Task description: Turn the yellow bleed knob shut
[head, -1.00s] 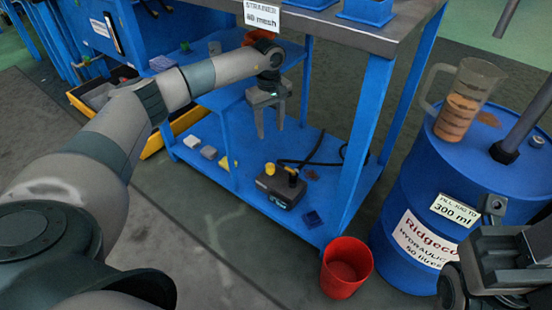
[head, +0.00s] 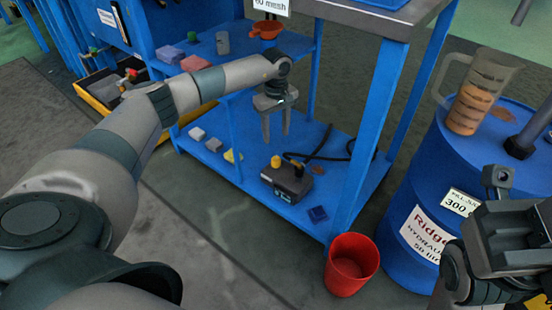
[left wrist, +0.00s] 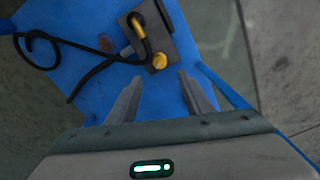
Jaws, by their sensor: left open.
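The yellow bleed knob (head: 276,161) stands on a dark grey pump block (head: 287,182) on the blue lower shelf (head: 255,200) of the bench. In the left wrist view the knob (left wrist: 159,61) shows just beyond and between the fingertips, near one corner of the block (left wrist: 160,40). My left gripper (head: 276,136) points down above the block, fingers apart and empty; its fingers also show in the left wrist view (left wrist: 161,78). It appears apart from the knob. My right gripper (head: 510,240) is at the lower right edge, its fingers not clear.
A black hose (head: 335,158) runs from the block. A blue bench leg (head: 372,130) stands right of the block. A red bucket (head: 350,265) and a blue drum (head: 440,180) with a jug (head: 468,108) stand further right.

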